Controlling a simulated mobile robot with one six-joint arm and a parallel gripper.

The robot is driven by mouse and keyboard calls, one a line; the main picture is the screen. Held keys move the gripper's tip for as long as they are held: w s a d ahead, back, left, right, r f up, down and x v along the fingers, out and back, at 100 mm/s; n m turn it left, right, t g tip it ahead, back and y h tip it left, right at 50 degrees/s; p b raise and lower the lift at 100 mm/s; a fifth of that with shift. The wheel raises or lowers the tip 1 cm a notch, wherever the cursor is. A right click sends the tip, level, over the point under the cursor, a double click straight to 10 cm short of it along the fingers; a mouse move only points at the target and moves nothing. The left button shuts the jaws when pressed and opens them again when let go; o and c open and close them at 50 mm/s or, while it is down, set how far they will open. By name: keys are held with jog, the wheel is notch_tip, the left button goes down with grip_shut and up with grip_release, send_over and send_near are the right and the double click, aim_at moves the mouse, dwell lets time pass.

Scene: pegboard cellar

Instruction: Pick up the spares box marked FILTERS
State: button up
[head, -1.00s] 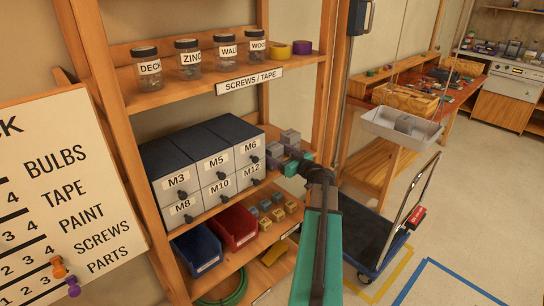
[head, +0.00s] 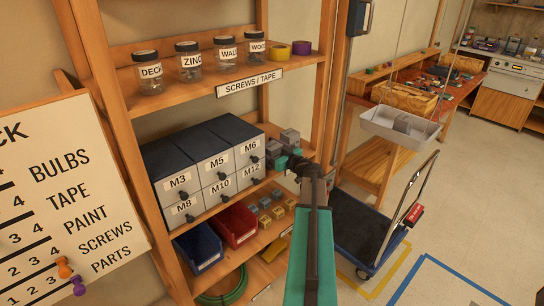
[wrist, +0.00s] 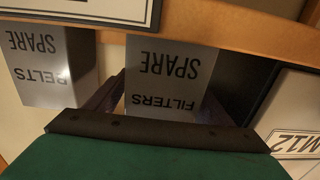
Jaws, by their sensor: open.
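The grey spares box marked FILTERS (wrist: 165,80) appears upside down in the wrist view, between the two fingers of my open gripper (wrist: 160,105). I cannot tell whether either finger touches it. A like grey box marked BELTS (wrist: 50,65) stands beside it, outside the fingers. In the head view the FILTERS box (head: 274,147) is on the middle shelf just right of the drawers, with the BELTS box (head: 289,137) by it. My gripper (head: 283,160) is at the front of the FILTERS box and hides part of it.
A drawer block (head: 205,165), its M12 drawer nearest the boxes, stands close on one side. The shelf post (head: 325,80) is close on the right. Jars and tape rolls (head: 291,49) sit on the shelf above; a red bin (head: 235,226) and small boxes (head: 278,212) lie below.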

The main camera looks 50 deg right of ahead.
jog(key=shift+c, duration=0.4)
jog(key=c, duration=1.1)
jog(key=shift+r, duration=0.15)
jog(key=shift+c, duration=0.2)
notch_tip(320, 180, up, 10)
jog(key=b, duration=0.2)
jog(key=shift+b, duration=0.35)
